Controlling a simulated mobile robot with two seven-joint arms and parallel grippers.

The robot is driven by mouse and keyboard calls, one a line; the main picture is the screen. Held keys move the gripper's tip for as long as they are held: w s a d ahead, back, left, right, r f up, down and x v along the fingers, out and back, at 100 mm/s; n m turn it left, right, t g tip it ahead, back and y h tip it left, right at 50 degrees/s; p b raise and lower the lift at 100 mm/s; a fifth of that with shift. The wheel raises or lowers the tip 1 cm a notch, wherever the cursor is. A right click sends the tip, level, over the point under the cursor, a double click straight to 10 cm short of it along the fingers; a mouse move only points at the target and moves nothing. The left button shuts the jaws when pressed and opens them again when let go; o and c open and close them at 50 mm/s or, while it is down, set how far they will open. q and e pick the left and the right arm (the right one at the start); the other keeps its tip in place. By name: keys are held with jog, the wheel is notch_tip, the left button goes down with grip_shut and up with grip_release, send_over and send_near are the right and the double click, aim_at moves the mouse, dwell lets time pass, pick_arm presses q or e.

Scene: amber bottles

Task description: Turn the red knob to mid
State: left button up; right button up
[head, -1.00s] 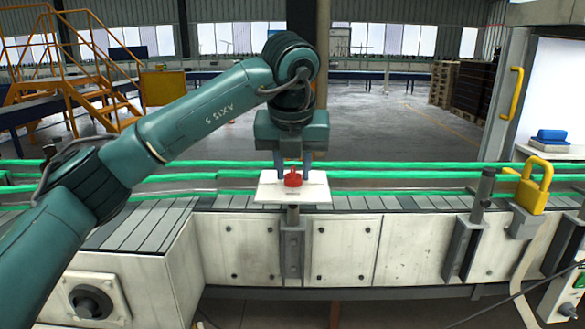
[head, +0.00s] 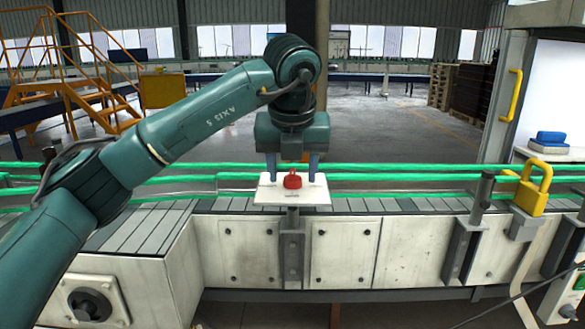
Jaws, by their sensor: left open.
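The red knob (head: 292,180) sits on a white plate (head: 312,196) on a post at the front edge of the conveyor. A small dark label is on the plate below the knob. My left gripper (head: 292,174) points down over the plate. Its fingers are open and stand apart, one to the left and one to the right of the knob, with a gap on each side. The knob's pointer direction is too small to tell. My right gripper is not in view.
A yellow padlock (head: 533,187) hangs at the right on the conveyor front, beside a grey post (head: 482,195). A black knob (head: 90,305) is on a panel at the lower left. Green rails (head: 420,172) run behind the plate.

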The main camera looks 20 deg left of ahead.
pick_arm(q)
jog(key=v, duration=1.3)
jog(key=shift+p, duration=0.45)
jog(key=shift+s, duration=0.1)
